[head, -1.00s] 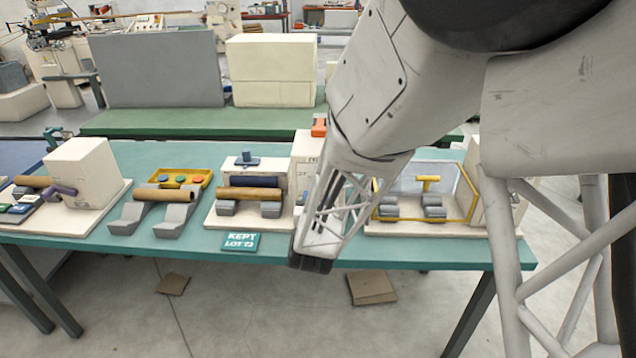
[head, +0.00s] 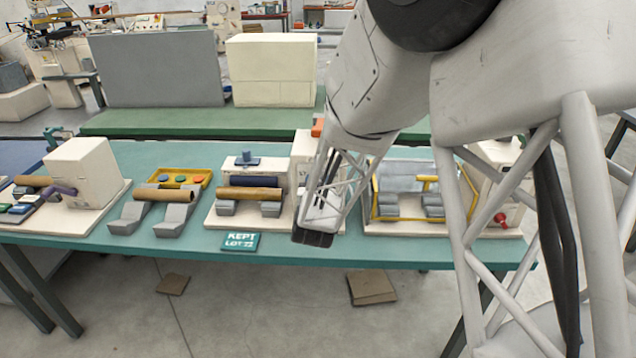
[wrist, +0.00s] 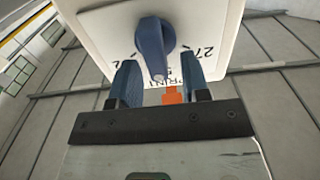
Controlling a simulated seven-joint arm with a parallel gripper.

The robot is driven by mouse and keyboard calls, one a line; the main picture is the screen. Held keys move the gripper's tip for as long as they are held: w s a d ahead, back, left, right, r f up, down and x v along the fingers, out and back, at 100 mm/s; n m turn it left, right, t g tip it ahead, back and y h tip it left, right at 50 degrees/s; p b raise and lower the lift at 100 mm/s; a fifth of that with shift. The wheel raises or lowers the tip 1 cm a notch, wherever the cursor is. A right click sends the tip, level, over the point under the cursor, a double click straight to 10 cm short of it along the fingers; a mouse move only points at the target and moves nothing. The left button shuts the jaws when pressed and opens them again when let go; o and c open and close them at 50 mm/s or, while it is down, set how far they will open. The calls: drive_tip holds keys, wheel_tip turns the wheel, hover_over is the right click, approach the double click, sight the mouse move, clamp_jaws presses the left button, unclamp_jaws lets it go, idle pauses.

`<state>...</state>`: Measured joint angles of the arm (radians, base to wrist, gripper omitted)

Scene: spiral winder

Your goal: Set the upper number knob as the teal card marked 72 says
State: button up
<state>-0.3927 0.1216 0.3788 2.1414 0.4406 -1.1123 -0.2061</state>
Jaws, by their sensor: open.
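The teal card (head: 240,242) lies at the table's front edge in the head view and reads KEPT LOT 72. In the wrist view, a blue knob (wrist: 154,42) with a pale pointer tip sits on a white panel (wrist: 98,32). A printed 27 shows to its right, and partly covered lettering below it. I cannot tell from this view whether it is the upper knob. My gripper (wrist: 160,66) is open, its two blue fingers apart on either side of the pointer end. In the head view my arm covers part of the white housing (head: 304,152), and my fingers cannot be made out.
An orange part (wrist: 173,96) lies beyond my fingers in the wrist view. Left of my arm, a tan roll (head: 166,194) rests on grey cradles. A yellow-framed guard (head: 374,200) and a red knob (head: 501,219) stand to the right.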

drive_tip(key=shift+w, duration=0.1)
clamp_jaws()
idle(0.3)
drive_tip(key=shift+d+m, duration=0.1)
drive_tip(key=shift+m, duration=0.2)
drive_tip(key=m, duration=0.3)
drive_tip(key=d+m, duration=0.1)
drive_tip(key=m, duration=0.3)
drive_tip(key=f+m, duration=0.1)
drive_tip(key=m, duration=0.3)
drive_tip(key=shift+d+f, duration=0.1)
drive_tip(key=shift+d, duration=0.25)
drive_tip(key=shift+m, duration=0.3)
unclamp_jaws()
